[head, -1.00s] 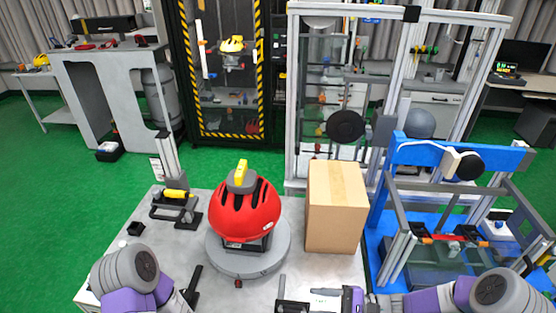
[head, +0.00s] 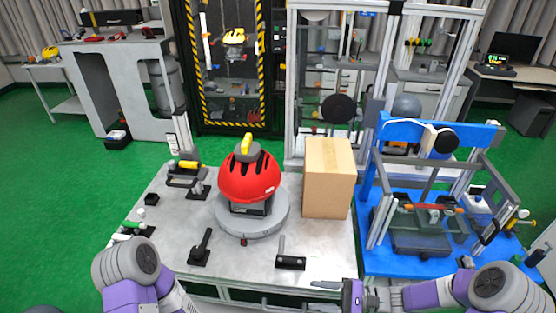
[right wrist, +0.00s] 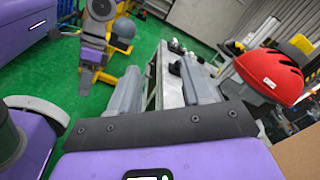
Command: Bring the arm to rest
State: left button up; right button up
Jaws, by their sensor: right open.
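My right gripper (head: 326,285) is at the bottom of the head view, low by the front edge of the table (head: 330,240). In the right wrist view its two grey fingers (right wrist: 160,92) stand well apart with nothing between them. My left arm (head: 128,268) comes in at the bottom left of the head view; its gripper is out of the frame. The red helmet (head: 245,182) sits on the round grey turntable (head: 265,223) on the table, away from both arms. It also shows in the right wrist view (right wrist: 270,75).
A cardboard box (head: 327,182) stands right of the helmet. A blue-based test frame (head: 400,262) stands to the right. Black-handled tools (head: 291,262) lie near the table's front. A caged tower (head: 340,75) stands behind.

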jog(key=s+a+f+n+g+h+b, duration=0.1)
jog(key=s+f+n+g+h+b, duration=0.25)
jog(key=f, duration=0.55)
jog(key=s+a+f+g+h, duration=0.2)
jog(key=s+f+h, duration=0.3)
jog(key=s+f, duration=0.3)
pick_arm(q)
notch_tip(320, 180, down, 7)
jog(key=b, duration=0.3)
jog(key=shift+w+f+b, duration=0.15)
jog(key=shift+b, duration=0.2)
pick_arm(e)
notch_tip(320, 180, down, 13)
jog(key=w+d+n+t+h, duration=0.1)
jog(key=n+t+h, duration=0.3)
jog(key=n+h, duration=0.1)
jog(key=shift+d+n, duration=0.3)
jog(key=shift+n, duration=0.05)
